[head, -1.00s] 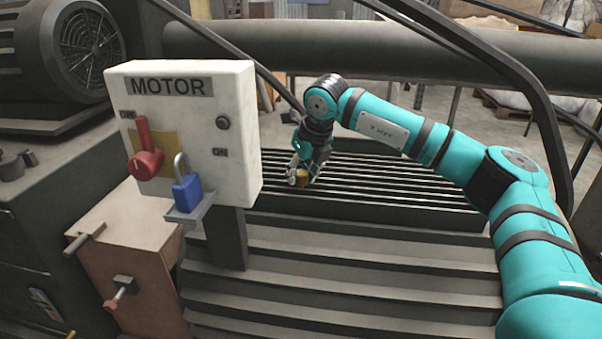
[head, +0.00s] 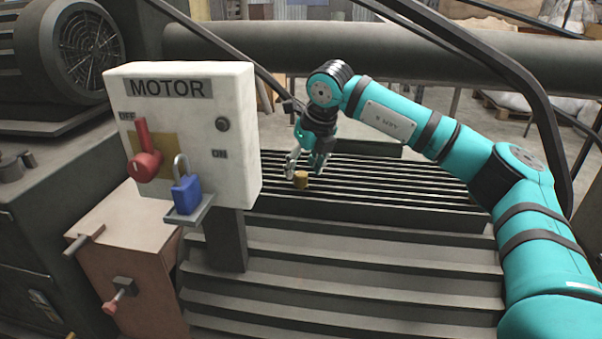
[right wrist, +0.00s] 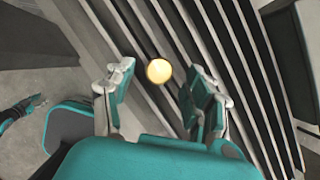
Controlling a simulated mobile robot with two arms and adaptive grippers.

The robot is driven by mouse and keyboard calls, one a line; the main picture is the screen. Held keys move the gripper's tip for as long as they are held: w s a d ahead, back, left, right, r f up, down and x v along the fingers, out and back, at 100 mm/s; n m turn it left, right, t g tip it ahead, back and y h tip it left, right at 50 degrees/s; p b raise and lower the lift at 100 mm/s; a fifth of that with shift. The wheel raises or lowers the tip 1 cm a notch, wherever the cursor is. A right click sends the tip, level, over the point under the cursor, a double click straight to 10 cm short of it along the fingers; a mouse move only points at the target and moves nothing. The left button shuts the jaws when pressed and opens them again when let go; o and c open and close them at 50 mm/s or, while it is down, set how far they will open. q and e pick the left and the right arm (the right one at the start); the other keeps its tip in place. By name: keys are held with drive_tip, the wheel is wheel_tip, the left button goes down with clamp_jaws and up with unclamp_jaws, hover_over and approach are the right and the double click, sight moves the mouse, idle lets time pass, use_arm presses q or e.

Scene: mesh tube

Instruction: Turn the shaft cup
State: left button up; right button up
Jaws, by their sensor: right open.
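The shaft cup looks to be the small brass-coloured cylinder (head: 301,179) at the slatted grate, just below my right gripper in the head view. In the right wrist view its round, bright yellow top (right wrist: 159,71) shows between and beyond the fingertips. My right gripper (head: 306,168) is open, pointing down, with its fingers above the cup and apart from it. The two fingers (right wrist: 160,88) stand on either side of the cup in the wrist view, and nothing is between them in their grip. My left gripper is not in the head view.
A white MOTOR panel (head: 235,125) on a dark post stands left of the gripper, with a red lever (head: 146,160) and a blue padlock (head: 186,194). Dark rails (head: 545,130) cross behind and right of my arm. The slatted grate (head: 400,190) is otherwise clear.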

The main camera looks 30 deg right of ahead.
drive_tip(key=v, duration=0.9)
drive_tip(key=shift+s+f, duration=0.1)
